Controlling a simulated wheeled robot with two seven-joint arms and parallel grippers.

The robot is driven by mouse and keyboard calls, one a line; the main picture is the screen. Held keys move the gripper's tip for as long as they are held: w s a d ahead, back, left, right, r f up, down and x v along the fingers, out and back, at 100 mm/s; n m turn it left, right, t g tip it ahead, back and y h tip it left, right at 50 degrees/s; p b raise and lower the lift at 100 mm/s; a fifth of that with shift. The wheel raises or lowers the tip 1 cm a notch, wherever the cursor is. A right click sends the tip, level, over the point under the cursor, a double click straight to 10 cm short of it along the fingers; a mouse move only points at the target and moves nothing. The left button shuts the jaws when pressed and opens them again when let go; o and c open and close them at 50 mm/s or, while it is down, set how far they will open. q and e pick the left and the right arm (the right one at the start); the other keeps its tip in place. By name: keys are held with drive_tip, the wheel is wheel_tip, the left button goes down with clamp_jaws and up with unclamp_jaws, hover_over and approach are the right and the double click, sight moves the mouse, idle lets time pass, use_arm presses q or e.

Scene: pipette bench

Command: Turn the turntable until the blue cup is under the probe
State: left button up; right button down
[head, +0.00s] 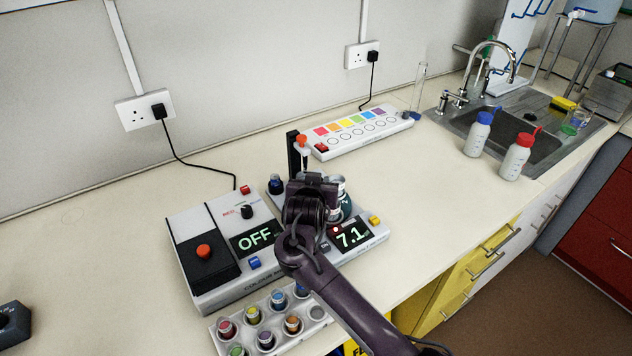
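My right arm reaches in from the bottom right, and its gripper (312,192) is over the pH meter (372,243), which reads 7.1. Its fingertips are hidden, so I cannot tell whether it is open or touching anything. It hides most of the area where a turntable could be; I cannot make out the turntable or the probe tip. A black post (295,158) with an orange-red knob (302,141) rises behind the gripper. A small dark blue vessel (275,185) stands left of the gripper, and a grey-and-teal vessel (345,207) shows partly at its right. My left gripper is not in view.
A colour meter (200,245) reading OFF stands left of the gripper. A white rack (285,340) in front holds several coloured cups, one blue (278,299). A colour-chart strip (357,129) lies behind. Two bottles (479,135) (515,158) stand by the sink (520,120). The left bench is mostly clear.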

idle(0.3)
drive_tip(key=c, duration=1.1)
unclamp_jaws()
drive_tip(key=shift+c, duration=0.2)
